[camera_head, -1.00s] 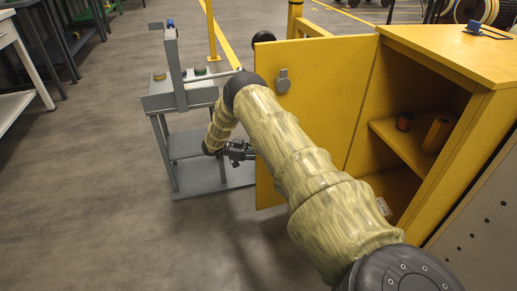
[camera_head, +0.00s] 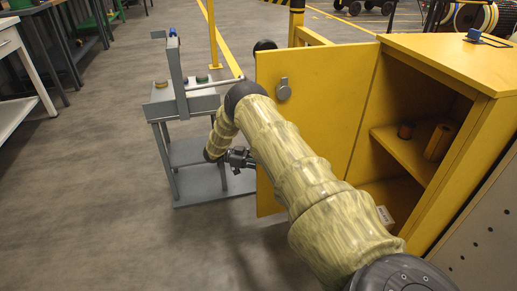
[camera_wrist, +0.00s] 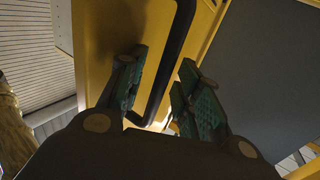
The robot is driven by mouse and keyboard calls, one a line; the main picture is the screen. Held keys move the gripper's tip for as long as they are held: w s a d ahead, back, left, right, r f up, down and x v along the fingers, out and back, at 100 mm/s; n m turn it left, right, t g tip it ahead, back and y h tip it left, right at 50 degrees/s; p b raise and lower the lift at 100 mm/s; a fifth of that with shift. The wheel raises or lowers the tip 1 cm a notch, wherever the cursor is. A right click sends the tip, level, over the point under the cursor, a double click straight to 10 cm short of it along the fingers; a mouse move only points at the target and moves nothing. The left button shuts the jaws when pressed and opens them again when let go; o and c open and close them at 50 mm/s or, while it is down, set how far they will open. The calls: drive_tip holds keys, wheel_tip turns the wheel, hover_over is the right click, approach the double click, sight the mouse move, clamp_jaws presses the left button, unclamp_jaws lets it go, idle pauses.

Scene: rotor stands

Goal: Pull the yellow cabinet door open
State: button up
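The yellow cabinet door (camera_head: 318,100) stands wide open, swung out to the left of the cabinet (camera_head: 440,47). Its visible face has a grey round latch (camera_head: 283,90). My gripper (camera_head: 240,158) is low at the door's free edge, partly hidden behind my arm. In the wrist view, my gripper (camera_wrist: 165,82) has its teal-padded fingers apart. A black bar handle (camera_wrist: 180,45) on the yellow door (camera_wrist: 105,35) runs through the space between them. I see a gap between the handle and the pads, and cannot tell whether either touches it.
A grey stand (camera_head: 188,101) is close to the left of the door. A white-topped bench (camera_head: 15,110) is at far left. Open floor (camera_head: 90,210) lies front left.

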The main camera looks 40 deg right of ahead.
drive_tip(key=v, duration=1.2)
idle(0.5)
idle(0.5)
